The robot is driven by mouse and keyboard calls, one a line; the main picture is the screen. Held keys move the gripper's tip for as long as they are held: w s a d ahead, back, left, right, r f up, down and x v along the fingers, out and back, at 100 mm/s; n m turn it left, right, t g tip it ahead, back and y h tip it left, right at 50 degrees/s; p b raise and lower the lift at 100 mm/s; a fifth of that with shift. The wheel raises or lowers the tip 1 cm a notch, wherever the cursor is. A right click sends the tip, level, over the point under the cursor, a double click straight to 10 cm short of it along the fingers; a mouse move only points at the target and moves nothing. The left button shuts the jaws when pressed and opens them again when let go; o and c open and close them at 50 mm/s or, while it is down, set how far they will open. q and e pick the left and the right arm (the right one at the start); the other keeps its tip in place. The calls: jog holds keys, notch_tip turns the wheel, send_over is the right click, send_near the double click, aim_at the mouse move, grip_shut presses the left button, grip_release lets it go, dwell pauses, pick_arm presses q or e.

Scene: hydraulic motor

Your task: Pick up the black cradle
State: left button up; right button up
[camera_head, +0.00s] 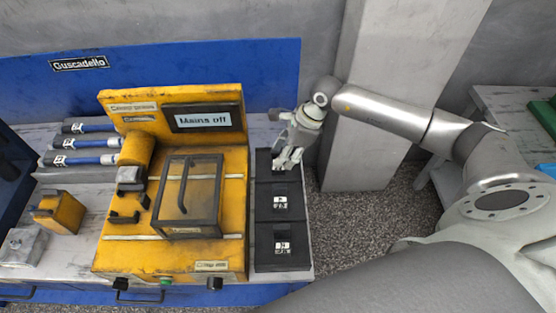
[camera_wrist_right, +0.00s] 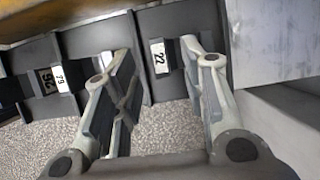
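A long black holder (camera_head: 279,232) with three sections stands along the right side of the yellow machine. Its middle and near sections carry white number labels. I cannot tell for certain whether this holder, or a part in it, is the black cradle. My right gripper (camera_head: 287,161) points down over the far section and partly hides it. In the right wrist view its two fingers (camera_wrist_right: 152,62) are spread apart on either side of a white label reading 22 (camera_wrist_right: 160,57) on the dark holder. Nothing is visibly held between them. My left gripper is not in view.
The yellow machine (camera_head: 120,245) has a framed cover with a handle (camera_head: 187,195) and a "Mains off" display (camera_head: 202,119). A pillar (camera_head: 385,60) stands behind my right arm.

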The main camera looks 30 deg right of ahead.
jog(key=p+x, duration=0.1)
jog(key=x, duration=0.2)
jog(key=shift+w+a+f, duration=0.1)
jog(key=shift+a+f, duration=0.05)
jog(key=shift+a, duration=0.05)
jog(key=shift+a+f+p, duration=0.1)
jog(key=shift+f+p, duration=0.2)
jog(key=shift+f, duration=0.15)
grip_shut()
jog(key=shift+w+r, duration=0.15)
